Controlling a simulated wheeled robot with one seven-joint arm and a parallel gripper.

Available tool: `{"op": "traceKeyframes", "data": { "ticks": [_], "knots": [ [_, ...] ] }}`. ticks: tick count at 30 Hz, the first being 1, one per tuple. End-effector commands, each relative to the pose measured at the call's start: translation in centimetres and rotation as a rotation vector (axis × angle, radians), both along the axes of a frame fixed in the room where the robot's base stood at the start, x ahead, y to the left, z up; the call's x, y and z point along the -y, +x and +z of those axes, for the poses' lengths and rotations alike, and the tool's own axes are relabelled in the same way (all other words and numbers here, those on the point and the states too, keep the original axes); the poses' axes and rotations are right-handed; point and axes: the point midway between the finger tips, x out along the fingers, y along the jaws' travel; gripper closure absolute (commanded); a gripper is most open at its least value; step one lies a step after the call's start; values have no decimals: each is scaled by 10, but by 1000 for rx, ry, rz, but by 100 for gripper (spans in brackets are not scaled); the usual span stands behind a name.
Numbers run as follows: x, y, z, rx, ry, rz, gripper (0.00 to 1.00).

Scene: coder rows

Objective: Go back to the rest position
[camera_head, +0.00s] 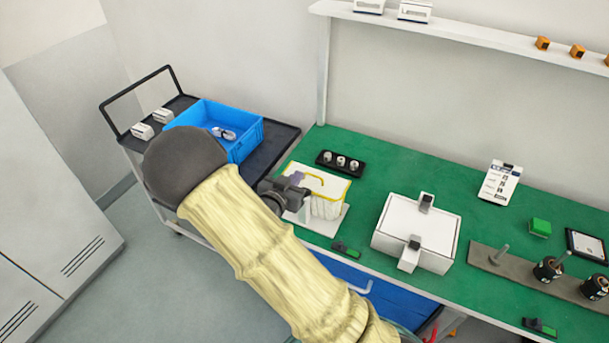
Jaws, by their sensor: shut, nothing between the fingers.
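My gripper (298,190) is at the end of my arm, which wears a pale yellow sleeve and crosses the picture from the lower middle to the upper left. The gripper is dark grey, shut and empty. In the picture it overlaps the left side of a white holder with a yellow edge (325,184) near the green bench's left end. I cannot tell whether it touches the holder. My arm hides part of the cart and the bench's front left edge.
The green bench (400,175) bears a black tray with several small parts (340,162), a white box (418,235), a card stand (500,184), a green block (540,227) and a grey rail with dark cylinders (515,268). A blue crate (245,142) stands on a cart. A shelf (460,32) hangs above.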

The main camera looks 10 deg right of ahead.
Motion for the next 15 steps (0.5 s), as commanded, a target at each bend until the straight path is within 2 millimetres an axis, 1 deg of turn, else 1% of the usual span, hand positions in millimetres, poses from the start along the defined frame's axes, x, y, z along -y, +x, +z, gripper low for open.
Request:
{"op": "traceKeyframes", "data": {
  "ticks": [7, 15],
  "knots": [
    [5, -1, 1, 1, -1, -10, 100],
    [5, -1, 1, 0, 1, -11, 100]
  ]
}}
